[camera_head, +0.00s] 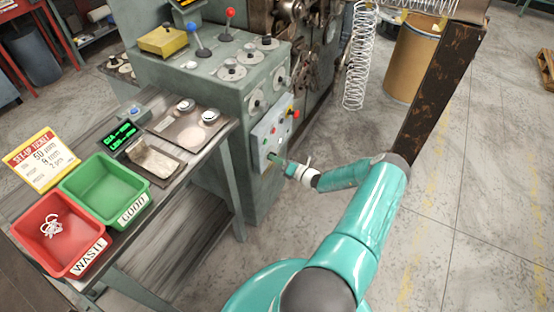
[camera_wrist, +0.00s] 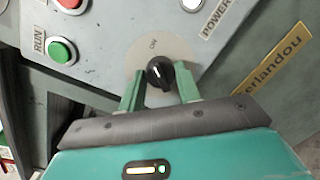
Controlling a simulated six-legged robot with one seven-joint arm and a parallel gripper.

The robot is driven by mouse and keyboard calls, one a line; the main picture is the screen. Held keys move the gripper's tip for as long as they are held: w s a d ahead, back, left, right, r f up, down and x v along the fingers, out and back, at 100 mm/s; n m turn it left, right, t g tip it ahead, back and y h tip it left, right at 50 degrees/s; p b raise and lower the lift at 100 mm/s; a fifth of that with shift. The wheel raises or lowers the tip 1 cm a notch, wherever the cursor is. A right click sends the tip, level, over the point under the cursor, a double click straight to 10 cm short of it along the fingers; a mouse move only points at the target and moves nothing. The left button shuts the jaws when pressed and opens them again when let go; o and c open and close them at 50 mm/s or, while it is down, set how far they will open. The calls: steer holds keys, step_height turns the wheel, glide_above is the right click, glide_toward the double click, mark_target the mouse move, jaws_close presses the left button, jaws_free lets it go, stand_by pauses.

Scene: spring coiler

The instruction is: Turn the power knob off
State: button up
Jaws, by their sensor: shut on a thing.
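The power knob (camera_wrist: 158,74) is a small black knob with a white pointer line on a round beige plate (camera_wrist: 178,48). The line points up in the wrist view, roughly towards small lettering that seems to read ON. A POWER label (camera_wrist: 215,17) is beside it. My gripper (camera_wrist: 161,79) has one green finger on each side of the knob and is shut on it. In the head view my gripper (camera_head: 281,162) reaches the lower part of the grey control panel (camera_head: 268,134), and the knob is hidden there.
A green RUN button (camera_wrist: 61,51) and a red button (camera_wrist: 190,4) are close to the knob. A table with a green GOOD bin (camera_head: 104,184) and a red WASTE bin (camera_head: 58,233) stands left. A rusty post (camera_head: 440,90) rises at right.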

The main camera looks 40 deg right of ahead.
steer(key=shift+f+n+y, duration=0.1)
steer(key=shift+n+y, duration=0.55)
steer(key=shift+n, duration=3.75)
steer(key=shift+f+n+y, duration=0.1)
steer(key=shift+n+y, duration=0.55)
steer(key=shift+n, duration=3.75)
steer(key=o, duration=1)
steer(key=v, duration=1.4)
steer(key=shift+f, duration=0.15)
